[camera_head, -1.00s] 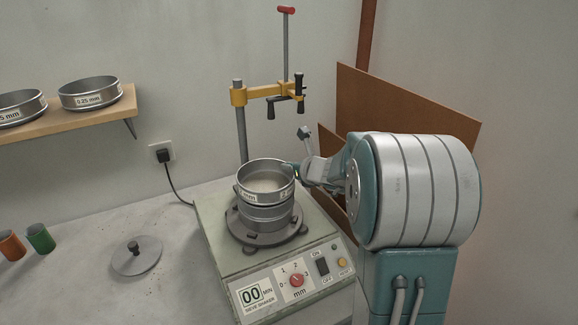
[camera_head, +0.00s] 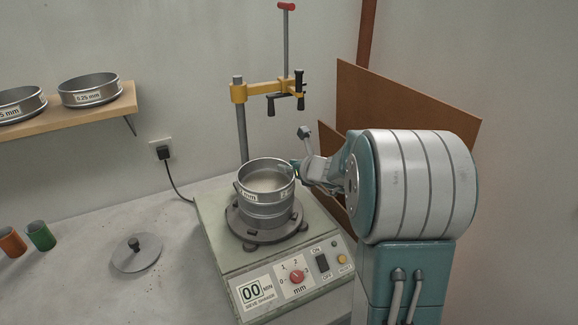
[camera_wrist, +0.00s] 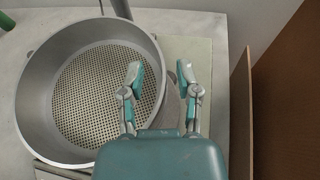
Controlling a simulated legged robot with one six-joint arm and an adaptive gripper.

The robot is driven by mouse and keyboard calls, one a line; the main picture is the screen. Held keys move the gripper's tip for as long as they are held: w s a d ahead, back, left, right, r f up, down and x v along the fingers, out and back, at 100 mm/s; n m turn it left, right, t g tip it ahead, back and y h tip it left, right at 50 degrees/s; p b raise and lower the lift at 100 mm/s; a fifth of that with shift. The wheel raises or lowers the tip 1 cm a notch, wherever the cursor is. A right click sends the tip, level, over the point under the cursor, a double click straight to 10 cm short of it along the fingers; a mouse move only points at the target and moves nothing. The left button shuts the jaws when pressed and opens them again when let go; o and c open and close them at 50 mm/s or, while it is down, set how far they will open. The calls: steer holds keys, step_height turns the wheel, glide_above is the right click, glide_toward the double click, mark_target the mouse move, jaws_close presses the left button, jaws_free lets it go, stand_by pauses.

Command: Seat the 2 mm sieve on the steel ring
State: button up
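The 2 mm sieve (camera_head: 266,188), a steel pan with a white label partly readable as "mm", sits level on top of the steel ring (camera_head: 267,221) on the shaker. In the wrist view its perforated mesh (camera_wrist: 100,95) and round rim fill the left side. My gripper (camera_head: 296,169) is at the sieve's right rim. In the wrist view my gripper (camera_wrist: 162,80) has one finger inside the sieve and one outside, with the wall between them. The fingers stand apart, with gaps to the wall. The seam between sieve and ring is small and hard to judge.
The sieve shaker (camera_head: 217,240) has a yellow clamp arm (camera_head: 265,91) above and behind the stack. A lid (camera_head: 136,254) and green (camera_head: 41,237) and orange (camera_head: 11,242) cups are on the bench. Other sieves (camera_head: 89,91) sit on the shelf. Brown board (camera_head: 400,110) stands at right.

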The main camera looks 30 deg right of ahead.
steer(key=shift+s, duration=0.1)
steer(key=v, duration=1.1)
steer(key=shift+s, duration=0.35)
steer(key=s+a+n+g+y, duration=0.1)
steer(key=s+a+n+g, duration=0.25)
steer(key=a+n, duration=0.5)
steer(key=s+a+n+g+y, duration=0.2)
steer(key=s+a+n, duration=0.3)
steer(key=a+n, duration=0.35)
steer(key=s+a+n+g+h, duration=0.2)
steer(key=s+n+h, duration=0.3)
steer(key=s+n, duration=0.8)
steer(key=n, duration=0.4)
steer(key=shift+s+a+f, duration=0.2)
steer(key=shift+a, duration=0.1)
